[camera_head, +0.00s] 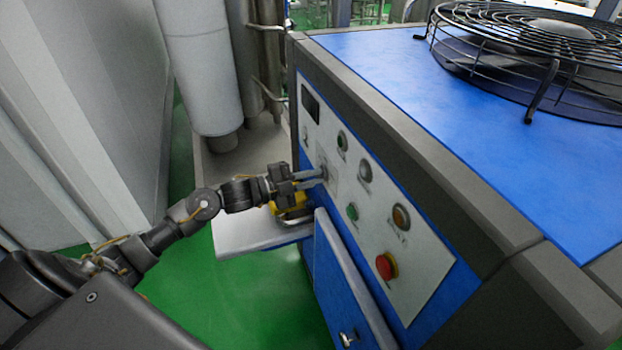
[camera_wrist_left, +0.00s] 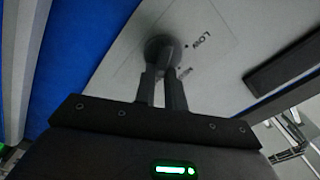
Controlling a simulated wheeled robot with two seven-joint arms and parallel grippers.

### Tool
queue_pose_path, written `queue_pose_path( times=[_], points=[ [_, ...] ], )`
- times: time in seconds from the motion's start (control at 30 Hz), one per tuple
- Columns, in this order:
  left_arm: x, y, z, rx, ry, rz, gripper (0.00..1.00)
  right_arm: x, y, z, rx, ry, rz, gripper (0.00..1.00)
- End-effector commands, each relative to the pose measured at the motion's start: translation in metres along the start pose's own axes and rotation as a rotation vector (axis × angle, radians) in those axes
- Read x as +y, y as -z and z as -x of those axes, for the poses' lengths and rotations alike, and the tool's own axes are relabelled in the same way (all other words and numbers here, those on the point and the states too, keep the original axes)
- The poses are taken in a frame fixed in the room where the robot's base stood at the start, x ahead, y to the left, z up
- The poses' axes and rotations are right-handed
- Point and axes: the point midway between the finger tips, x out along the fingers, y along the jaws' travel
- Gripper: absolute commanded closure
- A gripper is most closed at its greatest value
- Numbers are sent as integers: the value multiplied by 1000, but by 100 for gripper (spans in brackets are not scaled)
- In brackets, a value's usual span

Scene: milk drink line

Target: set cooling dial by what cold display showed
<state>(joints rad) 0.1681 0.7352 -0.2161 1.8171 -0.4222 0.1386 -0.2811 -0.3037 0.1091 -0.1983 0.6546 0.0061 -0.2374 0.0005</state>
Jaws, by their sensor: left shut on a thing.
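The cooling dial (camera_wrist_left: 160,48) is a dark round knob on the light panel of a blue machine. The word LOW and small dots are printed beside it in the left wrist view; other lettering is too blurred to read. My left gripper (camera_head: 324,178) reaches the panel from the left and is shut on the dial. Its two fingers (camera_wrist_left: 164,86) meet the knob in the wrist view. A dark display (camera_head: 310,103) sits at the panel's upper left; I cannot read anything on it. My right gripper is not in view.
The panel also holds a red button (camera_head: 386,266), an orange-topped knob (camera_head: 401,216) and green buttons (camera_head: 352,212). A blue drawer or door (camera_head: 345,290) stands out below. A light ledge (camera_head: 255,238) lies under my left arm. A black fan guard (camera_head: 540,50) tops the machine.

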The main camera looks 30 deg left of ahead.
Motion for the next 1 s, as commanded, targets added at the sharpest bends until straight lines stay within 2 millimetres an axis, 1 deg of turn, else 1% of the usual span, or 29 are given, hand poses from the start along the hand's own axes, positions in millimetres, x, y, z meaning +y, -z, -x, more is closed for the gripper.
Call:
queue_pose_path(
  times=[0.3, 0.33, 0.47, 0.5, 0.8, 0.87, 0.97, 1.0],
  points=[
    [-1, 0, 0, -1, 1, -3, 100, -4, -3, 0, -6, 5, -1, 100],
    [-1, 0, 0, -1, 1, -3, 86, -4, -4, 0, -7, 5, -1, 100],
    [-1, 0, 0, -1, 1, -2, 69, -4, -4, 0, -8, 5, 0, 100],
    [-1, 0, 0, -1, 1, -2, 66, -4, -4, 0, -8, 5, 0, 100],
    [0, -1, 3, -1, -1, -1, 66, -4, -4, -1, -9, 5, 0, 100],
    [2, -1, 8, -3, -2, 0, 66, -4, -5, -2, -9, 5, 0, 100],
    [3, -2, 22, -4, -4, -2, 66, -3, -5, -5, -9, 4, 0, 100],
    [3, -2, 30, -3, -5, -3, 66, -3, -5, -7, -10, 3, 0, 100]
  ],
)
